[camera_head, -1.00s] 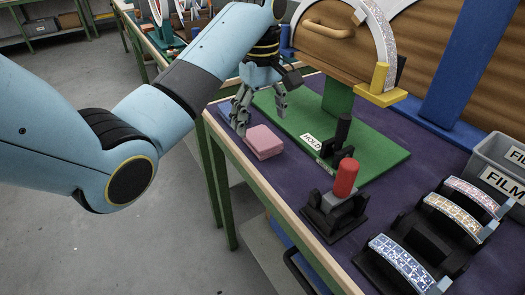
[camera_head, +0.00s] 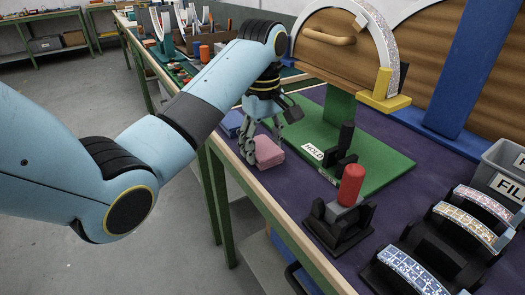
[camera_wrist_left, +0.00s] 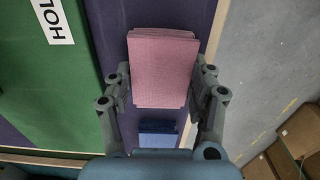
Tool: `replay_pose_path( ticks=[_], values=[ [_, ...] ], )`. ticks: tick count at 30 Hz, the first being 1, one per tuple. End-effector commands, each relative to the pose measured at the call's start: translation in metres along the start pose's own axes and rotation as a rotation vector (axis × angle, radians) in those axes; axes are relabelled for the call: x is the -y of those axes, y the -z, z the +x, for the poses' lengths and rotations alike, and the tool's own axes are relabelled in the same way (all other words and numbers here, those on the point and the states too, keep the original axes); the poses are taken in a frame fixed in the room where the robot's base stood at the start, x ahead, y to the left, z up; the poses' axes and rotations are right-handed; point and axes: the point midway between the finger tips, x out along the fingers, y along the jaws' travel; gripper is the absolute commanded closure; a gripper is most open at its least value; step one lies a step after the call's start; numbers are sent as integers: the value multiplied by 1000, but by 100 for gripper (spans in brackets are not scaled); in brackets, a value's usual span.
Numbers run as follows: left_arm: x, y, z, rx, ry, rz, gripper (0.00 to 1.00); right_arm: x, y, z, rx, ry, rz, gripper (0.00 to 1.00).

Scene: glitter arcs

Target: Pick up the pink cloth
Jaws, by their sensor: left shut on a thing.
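The pink cloth (camera_head: 269,153) is a folded, block-like pad at the left edge of the purple bench top, beside the green base plate. My left gripper (camera_head: 263,150) is down at the cloth and shut on it, with a finger on each side. In the left wrist view, the cloth (camera_wrist_left: 163,68) lies between the two grey fingers (camera_wrist_left: 160,80). I cannot tell whether it is clear of the bench. My right gripper is not in view.
A blue folded cloth (camera_head: 231,123) lies just behind the pink one. The green base plate (camera_head: 375,157) with a "HOLD" label is to the right. A red-handled tool (camera_head: 351,185) in a black stand is nearer. Several glittery arcs (camera_head: 406,272) sit at front right.

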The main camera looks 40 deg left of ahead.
Motion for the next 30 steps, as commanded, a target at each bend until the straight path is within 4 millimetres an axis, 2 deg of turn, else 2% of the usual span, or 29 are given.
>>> replay_pose_path(
  ticks=[2,11,17,20,30],
  values=[
    [0,0,0,0,0,0,69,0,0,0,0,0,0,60],
    [0,0,-3,0,-1,0,69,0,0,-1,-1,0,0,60],
    [-1,0,-25,-1,-4,1,69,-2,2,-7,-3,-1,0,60],
    [0,0,-48,-1,-3,1,69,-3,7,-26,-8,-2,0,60],
    [7,-74,-92,5,-2,2,69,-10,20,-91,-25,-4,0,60]
  ],
)
